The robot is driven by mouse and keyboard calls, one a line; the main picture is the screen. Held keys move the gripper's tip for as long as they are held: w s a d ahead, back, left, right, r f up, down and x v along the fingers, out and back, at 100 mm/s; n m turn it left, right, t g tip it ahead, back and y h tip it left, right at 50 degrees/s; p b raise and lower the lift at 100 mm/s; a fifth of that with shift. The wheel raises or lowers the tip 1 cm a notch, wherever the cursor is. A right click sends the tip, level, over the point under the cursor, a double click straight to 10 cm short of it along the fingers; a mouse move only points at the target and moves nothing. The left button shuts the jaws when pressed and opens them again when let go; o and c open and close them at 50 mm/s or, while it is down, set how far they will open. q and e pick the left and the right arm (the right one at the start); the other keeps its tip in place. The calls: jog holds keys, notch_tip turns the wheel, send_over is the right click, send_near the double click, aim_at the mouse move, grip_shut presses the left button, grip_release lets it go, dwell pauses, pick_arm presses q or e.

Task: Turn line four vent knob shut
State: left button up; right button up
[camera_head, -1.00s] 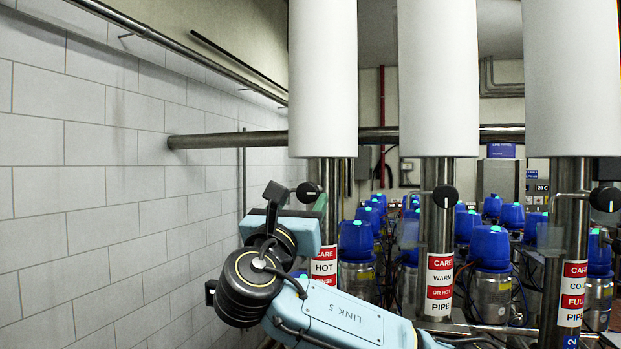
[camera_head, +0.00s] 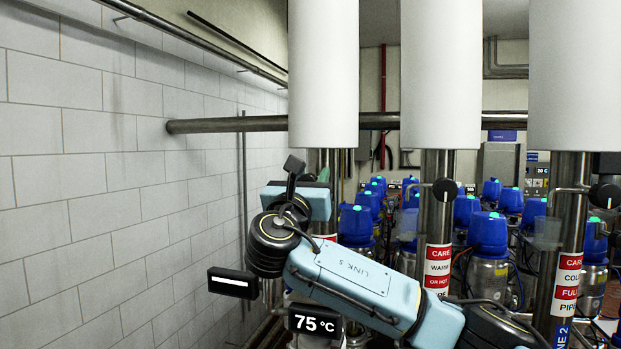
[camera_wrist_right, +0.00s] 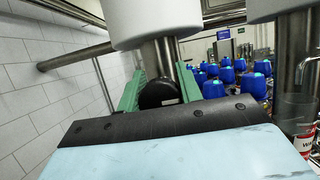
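The black round knob (camera_wrist_right: 160,94) sits on the leftmost steel pipe (camera_head: 322,161); its line number is not visible. In the wrist view, my right gripper (camera_wrist_right: 160,84) has its green fingers spread, one on each side of this knob. Small gaps or light contact cannot be told. In the head view, the right gripper (camera_head: 322,178) is at the leftmost pipe, and my wrist hides the knob. Similar black knobs are on the middle pipe (camera_head: 445,190) and the right pipe (camera_head: 606,194). My left gripper is out of view.
White pipe sleeves (camera_head: 323,75) hang above the knobs. A tiled wall (camera_head: 90,200) stands at the left, with free room before it. A 75 °C display (camera_head: 315,323) shows below my right arm. Several blue-capped units (camera_head: 488,232) stand behind the pipes.

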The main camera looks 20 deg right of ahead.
jog(key=c, duration=0.3)
jog(key=m+b, duration=0.1)
jog(key=m+g+h+b, duration=0.1)
jog(key=m, duration=0.1)
jog(key=m+b, duration=0.1)
jog(key=shift+s+d+f+g+h, duration=0.1)
jog(key=shift+f+g+h, duration=0.2)
jog(key=shift+h, duration=0.1)
jog(key=m+g, duration=0.2)
jog(key=m, duration=0.4)
jog(key=m+g+b, duration=0.1)
jog(key=m+g, duration=0.2)
jog(key=m, duration=0.3)
jog(key=m+g+b, duration=0.1)
jog(key=m+g, duration=0.1)
jog(key=m, duration=0.4)
jog(key=shift+s+d+f+h, duration=0.2)
jog(key=shift+d+f+h, duration=0.1)
jog(key=shift+d, duration=0.05)
jog(key=shift+m+g, duration=0.3)
jog(key=shift+m, duration=0.1)
jog(key=o, duration=1)
jog(key=shift+c, duration=0.2)
